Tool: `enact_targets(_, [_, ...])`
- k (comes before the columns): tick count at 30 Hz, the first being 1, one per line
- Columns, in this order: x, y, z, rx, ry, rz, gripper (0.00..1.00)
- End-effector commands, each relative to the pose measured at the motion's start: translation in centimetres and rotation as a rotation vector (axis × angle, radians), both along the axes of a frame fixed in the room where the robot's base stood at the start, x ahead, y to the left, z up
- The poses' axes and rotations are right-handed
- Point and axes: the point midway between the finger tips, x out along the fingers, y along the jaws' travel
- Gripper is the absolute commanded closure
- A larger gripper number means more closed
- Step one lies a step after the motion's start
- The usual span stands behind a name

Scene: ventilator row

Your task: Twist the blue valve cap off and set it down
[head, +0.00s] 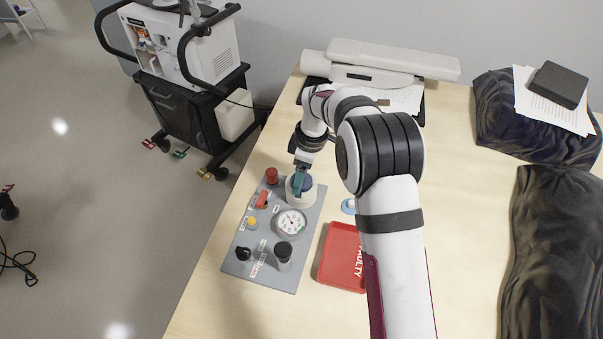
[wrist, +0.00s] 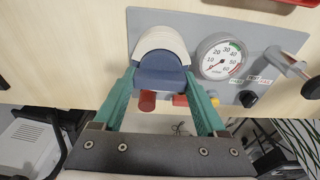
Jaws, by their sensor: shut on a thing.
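The blue valve cap (head: 307,183) sits at the top of a short white cylinder (head: 297,200) at the far end of a grey panel. In the wrist view the dark blue cap (wrist: 160,76) lies between my gripper's two green fingers, against the white cylinder (wrist: 158,38). My gripper (head: 299,184) is shut on the cap from above; it also shows in the wrist view (wrist: 160,80). The fingers hide part of the cap in the head view. I cannot tell whether the cap is still threaded on.
The grey panel (head: 233,265) also carries a dial gauge (head: 291,223), a red knob (head: 271,175), a red switch (head: 262,200), a yellow button (head: 251,222) and black knobs. A red "FAULTY" tray (head: 326,262) and a small light-blue round thing (head: 348,206) lie to its right.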

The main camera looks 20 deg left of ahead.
Motion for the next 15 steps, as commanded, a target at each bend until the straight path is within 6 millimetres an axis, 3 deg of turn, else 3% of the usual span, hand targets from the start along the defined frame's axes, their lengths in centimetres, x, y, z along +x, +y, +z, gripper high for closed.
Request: enact_targets(15, [0.0,0.0,1.4,0.0,-0.001,-0.004,0.71])
